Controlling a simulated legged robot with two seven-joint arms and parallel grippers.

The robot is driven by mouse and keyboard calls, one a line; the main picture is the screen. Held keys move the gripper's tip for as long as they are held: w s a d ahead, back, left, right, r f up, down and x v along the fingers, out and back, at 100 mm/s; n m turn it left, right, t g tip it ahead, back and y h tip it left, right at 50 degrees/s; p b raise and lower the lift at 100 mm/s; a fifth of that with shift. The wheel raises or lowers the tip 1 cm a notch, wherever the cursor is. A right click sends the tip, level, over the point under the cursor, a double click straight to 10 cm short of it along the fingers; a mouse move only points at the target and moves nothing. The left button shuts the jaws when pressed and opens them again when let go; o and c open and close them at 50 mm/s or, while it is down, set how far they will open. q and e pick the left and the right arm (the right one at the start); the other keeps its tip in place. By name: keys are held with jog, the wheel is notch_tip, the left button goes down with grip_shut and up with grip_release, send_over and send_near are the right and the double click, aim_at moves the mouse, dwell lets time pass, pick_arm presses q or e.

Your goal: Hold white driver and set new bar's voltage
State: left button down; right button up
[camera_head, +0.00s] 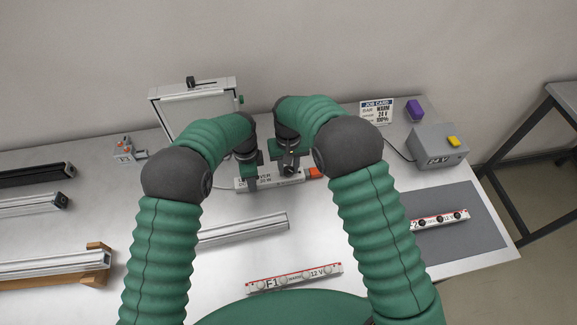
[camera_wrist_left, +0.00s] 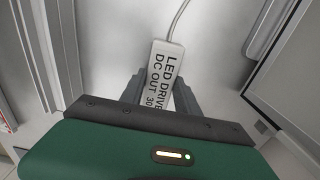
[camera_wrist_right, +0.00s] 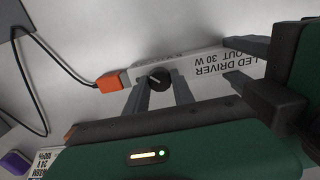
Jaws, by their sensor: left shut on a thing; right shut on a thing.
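The white LED driver (camera_head: 275,182) lies at the table's middle, its print readable in the left wrist view (camera_wrist_left: 170,62). My left gripper (camera_head: 252,184) is shut on the driver's body. A black knob (camera_wrist_right: 157,78) sits on the driver near its orange plug (camera_wrist_right: 109,82). My right gripper (camera_head: 290,170) is shut on the knob, one finger on each side. A bar marked 12 V (camera_head: 295,278) lies at the front. Another bar, also marked 12 V (camera_head: 440,220), lies on the grey mat (camera_head: 470,238). Which one is new I cannot tell.
A job card (camera_head: 377,111) reads warm, 24 V, 100%. A grey box (camera_head: 437,150) reads 24 V and has a yellow button (camera_head: 453,141). A purple block (camera_head: 414,110), a framed panel (camera_head: 205,102) and an aluminium channel (camera_head: 245,228) also stand or lie around. More profiles lie at left.

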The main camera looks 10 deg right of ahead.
grip_shut()
jog(key=shift+d+m, duration=0.1)
jog(key=shift+m, duration=0.3)
jog(key=m, duration=0.2)
jog(key=shift+m, duration=0.3)
pick_arm(q)
jog(key=shift+a, duration=0.1)
pick_arm(e)
jog(key=m, duration=0.5)
jog(key=shift+m, duration=0.4)
jog(key=o, duration=1)
grip_release()
